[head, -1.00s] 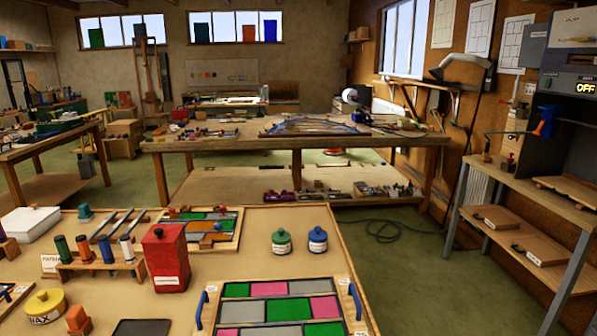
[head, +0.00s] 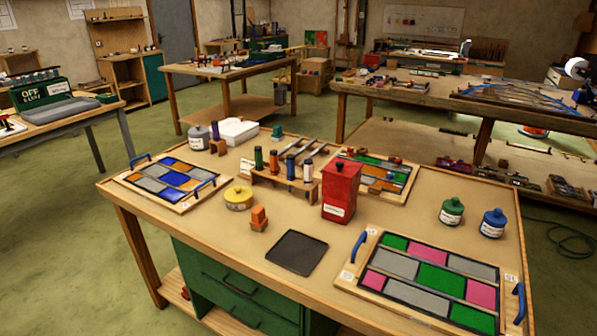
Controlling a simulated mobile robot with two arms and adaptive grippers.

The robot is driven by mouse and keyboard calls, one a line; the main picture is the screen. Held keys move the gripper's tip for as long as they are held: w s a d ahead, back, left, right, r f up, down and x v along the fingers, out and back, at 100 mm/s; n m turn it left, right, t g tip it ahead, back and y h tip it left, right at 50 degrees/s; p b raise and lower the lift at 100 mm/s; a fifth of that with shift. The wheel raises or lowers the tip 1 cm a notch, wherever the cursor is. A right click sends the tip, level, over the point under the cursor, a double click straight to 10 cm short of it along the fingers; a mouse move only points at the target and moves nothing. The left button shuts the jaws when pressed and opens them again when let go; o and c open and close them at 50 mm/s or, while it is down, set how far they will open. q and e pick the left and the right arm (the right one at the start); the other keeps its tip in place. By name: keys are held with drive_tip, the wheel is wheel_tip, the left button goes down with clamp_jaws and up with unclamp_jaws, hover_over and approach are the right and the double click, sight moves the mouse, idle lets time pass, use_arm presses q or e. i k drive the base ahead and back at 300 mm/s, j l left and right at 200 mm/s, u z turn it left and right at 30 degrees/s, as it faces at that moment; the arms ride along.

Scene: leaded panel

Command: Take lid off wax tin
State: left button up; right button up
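The wax tin (head: 239,198) is a round yellow tin with dark lettering on its side. It stands upright on the near workbench (head: 330,252), left of the middle. A yellow lid with a small knob (head: 238,189) sits on top of it. Neither of my grippers shows in the head view, so nothing is seen touching the tin.
An orange block piece (head: 258,218) and a dark flat tray (head: 297,252) lie right of the tin. Leaded panels lie left (head: 170,180) and right (head: 430,277). Green floor surrounds the bench.

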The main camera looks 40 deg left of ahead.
sight(237, 194)
drive_tip(key=u, duration=1.55)
drive_tip(key=i+j+u, duration=0.1)
drive_tip(key=i+j, duration=0.2)
